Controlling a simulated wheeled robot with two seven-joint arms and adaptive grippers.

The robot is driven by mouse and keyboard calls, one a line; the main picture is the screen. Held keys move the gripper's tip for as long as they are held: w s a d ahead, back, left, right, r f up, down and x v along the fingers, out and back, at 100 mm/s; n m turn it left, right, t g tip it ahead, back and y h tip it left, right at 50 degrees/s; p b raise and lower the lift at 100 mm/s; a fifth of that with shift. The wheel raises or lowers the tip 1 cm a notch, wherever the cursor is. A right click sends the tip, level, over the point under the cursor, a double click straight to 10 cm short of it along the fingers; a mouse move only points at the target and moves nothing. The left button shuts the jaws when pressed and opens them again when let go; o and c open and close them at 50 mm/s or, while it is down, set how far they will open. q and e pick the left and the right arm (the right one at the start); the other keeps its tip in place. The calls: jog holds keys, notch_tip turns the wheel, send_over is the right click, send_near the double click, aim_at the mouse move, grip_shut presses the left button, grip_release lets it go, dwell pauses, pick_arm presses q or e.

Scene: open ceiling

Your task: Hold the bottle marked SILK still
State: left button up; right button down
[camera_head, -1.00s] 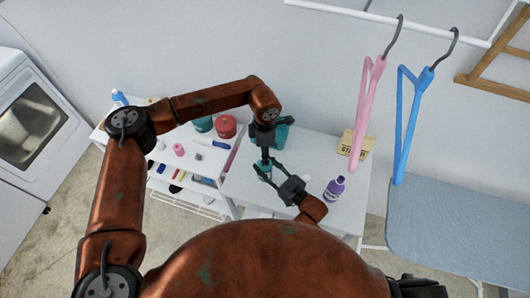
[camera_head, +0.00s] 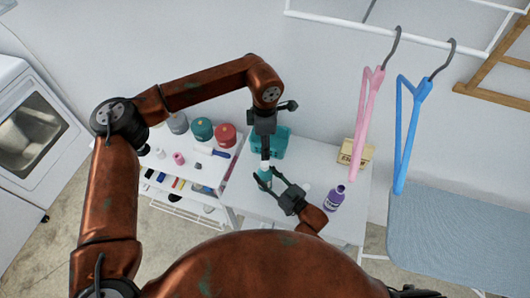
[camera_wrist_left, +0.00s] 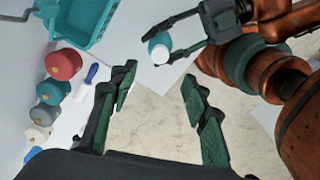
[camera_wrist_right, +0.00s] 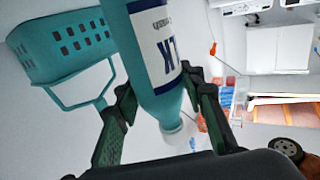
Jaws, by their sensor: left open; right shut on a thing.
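The teal SILK bottle (camera_head: 264,177) has a white cap and a white label with dark letters, partly readable in the right wrist view (camera_wrist_right: 160,60). My right gripper (camera_head: 269,179) is shut on the bottle, with a finger on each side. In the left wrist view the bottle (camera_wrist_left: 158,43) shows cap towards the camera, between the right gripper's fingers. My left gripper (camera_head: 265,156) points down close to the bottle's cap in the head view. In the left wrist view its fingers (camera_wrist_left: 158,90) are spread and empty, with the bottle beyond them.
A teal basket (camera_head: 279,146) stands behind the bottle on the white table (camera_head: 245,195). A purple bottle (camera_head: 335,197) and a small tan box (camera_head: 345,155) stand to the right. A shelf cart with several jars is at left. Pink and blue hangers (camera_head: 405,135) hang at right.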

dwell(0.3)
jog(key=c, duration=1.2)
grip_release()
jog(key=v, duration=1.2)
